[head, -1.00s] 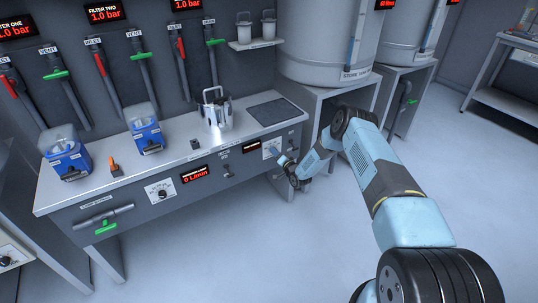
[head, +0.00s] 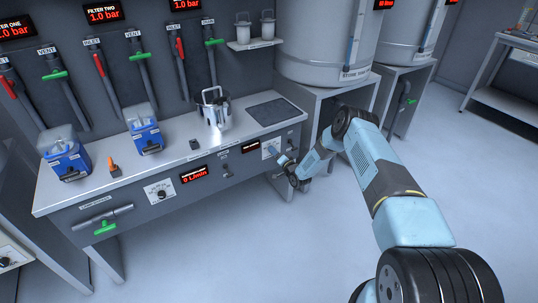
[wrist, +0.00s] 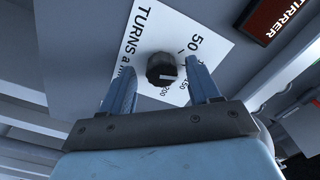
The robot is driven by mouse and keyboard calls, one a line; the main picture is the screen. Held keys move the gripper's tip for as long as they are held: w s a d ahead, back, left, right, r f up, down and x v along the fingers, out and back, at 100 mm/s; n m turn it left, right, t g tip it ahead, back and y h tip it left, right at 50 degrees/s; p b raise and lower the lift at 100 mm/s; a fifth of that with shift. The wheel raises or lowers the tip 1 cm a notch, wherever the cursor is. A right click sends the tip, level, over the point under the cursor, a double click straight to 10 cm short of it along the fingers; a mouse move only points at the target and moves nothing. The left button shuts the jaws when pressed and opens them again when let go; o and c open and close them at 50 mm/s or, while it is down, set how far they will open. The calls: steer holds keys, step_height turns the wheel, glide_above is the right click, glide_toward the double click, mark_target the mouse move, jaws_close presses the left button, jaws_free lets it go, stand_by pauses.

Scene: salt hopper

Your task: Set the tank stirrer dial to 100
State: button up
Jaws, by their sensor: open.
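The tank stirrer dial (wrist: 161,68) is a black round knob on a white scale plate (wrist: 150,30) in the wrist view. The plate reads TURNS, with 50, 150 and 200 legible; a finger hides part of the scale. My gripper (wrist: 163,76) is open, its two blue fingers on either side of the knob. I cannot tell whether they touch it. In the head view my gripper (head: 283,160) is at the right end of the bench front, at the white plate (head: 270,148). A dark display (wrist: 280,15) marked STIRRER is at the upper right in the wrist view.
A steel pot (head: 214,108) and two blue pumps (head: 66,155) (head: 145,132) stand on the bench. Another dial (head: 160,191) and a red display reading 0 L/min (head: 194,173) are further left on the bench front. Large tanks stand behind.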

steer(key=shift+s, duration=0.1)
steer(key=v, duration=1.3)
steer(key=shift+s+d, duration=0.25)
steer(key=shift+d, duration=0.05)
steer(key=shift+f, duration=0.1)
